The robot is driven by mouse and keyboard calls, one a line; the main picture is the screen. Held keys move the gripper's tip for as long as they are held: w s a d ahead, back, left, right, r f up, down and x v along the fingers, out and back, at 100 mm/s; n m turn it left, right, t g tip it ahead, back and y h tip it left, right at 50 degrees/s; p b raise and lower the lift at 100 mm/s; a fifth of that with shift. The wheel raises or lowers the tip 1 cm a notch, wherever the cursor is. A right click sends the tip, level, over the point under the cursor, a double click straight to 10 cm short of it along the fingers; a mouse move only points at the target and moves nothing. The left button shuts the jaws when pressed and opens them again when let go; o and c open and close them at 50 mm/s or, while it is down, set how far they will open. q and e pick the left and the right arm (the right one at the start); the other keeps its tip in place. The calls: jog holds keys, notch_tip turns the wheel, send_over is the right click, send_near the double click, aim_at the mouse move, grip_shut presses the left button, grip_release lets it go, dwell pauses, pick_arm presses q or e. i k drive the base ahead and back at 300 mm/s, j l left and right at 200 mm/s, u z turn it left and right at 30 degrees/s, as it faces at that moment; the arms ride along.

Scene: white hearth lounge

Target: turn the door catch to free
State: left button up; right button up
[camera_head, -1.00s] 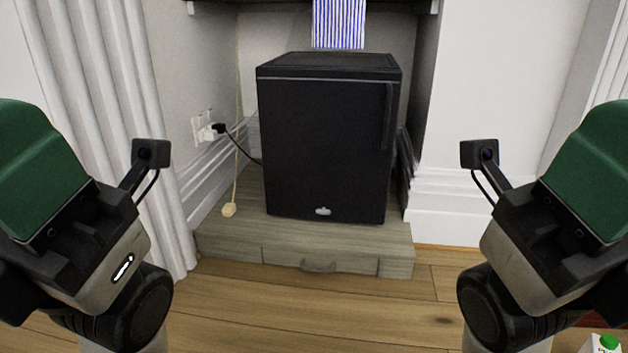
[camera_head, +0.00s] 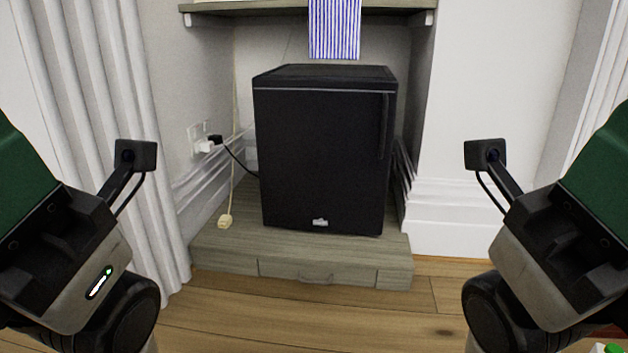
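A black mini fridge (camera_head: 318,155) stands in the alcove on a low grey wooden plinth. Its door is shut, with a vertical handle (camera_head: 385,125) along the upper right edge and a small light badge low down. I cannot make out a separate door catch. My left gripper (camera_head: 55,245) is at the left edge and my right gripper (camera_head: 570,245) at the right edge. Both are apart from the fridge and partly cut off. Their fingertips cannot be made out, so I cannot tell whether they are open or shut.
The plinth (camera_head: 220,262) has a drawer front with a handle. A shelf (camera_head: 260,9) with a blue-striped cloth (camera_head: 334,28) is above. A wall socket (camera_head: 203,140) and cables are left of the fridge. A white curtain (camera_head: 110,90) hangs left. The wooden floor ahead is clear.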

aim_at(320, 222)
jog(key=i+j+u, duration=0.1)
jog(key=i, duration=0.35)
jog(key=i+j+u, duration=0.15)
jog(key=i, duration=0.3)
